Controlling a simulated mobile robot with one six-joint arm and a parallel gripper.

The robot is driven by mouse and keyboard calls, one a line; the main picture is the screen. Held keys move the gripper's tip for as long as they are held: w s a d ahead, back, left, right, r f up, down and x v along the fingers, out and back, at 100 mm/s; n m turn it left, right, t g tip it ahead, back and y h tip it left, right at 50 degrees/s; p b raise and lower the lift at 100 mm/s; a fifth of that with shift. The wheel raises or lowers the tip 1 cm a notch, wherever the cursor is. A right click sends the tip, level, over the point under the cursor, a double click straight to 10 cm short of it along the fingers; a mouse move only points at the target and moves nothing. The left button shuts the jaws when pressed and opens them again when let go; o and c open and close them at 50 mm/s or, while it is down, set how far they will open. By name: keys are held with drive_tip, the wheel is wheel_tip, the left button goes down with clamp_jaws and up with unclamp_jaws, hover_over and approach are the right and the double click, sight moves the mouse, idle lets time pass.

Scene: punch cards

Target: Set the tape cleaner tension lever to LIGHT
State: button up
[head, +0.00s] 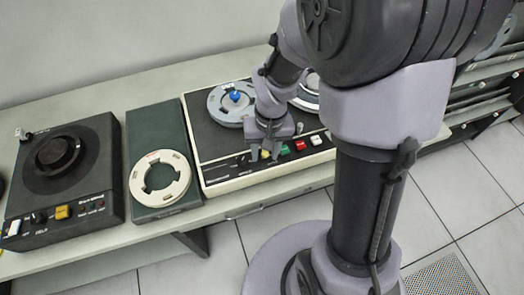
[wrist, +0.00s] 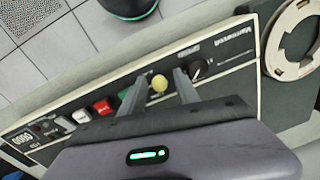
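A tape deck (head: 222,141) with a cream case and dark top stands on the bench. A round yellow knob (wrist: 159,83), perhaps the lever's end, is on its front panel; it also shows in the head view (head: 265,155). My gripper (wrist: 159,75) is open over this panel, one finger on each side of the yellow knob, with gaps visible on both sides. In the head view my gripper (head: 268,148) points down at the deck's front. No LIGHT marking is readable, and the lever's setting cannot be told.
Beside the knob are a green button (wrist: 126,93), a red button (wrist: 104,106), a white button (wrist: 82,116) and a black dial (wrist: 198,68). A blue-hubbed reel (head: 222,106) is on the deck. A green unit with a cream ring (head: 143,183) and a black machine (head: 92,140) stand left.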

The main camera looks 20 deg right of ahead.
wheel_tip(320, 180, down, 2)
drive_tip(key=shift+w+a, duration=0.1)
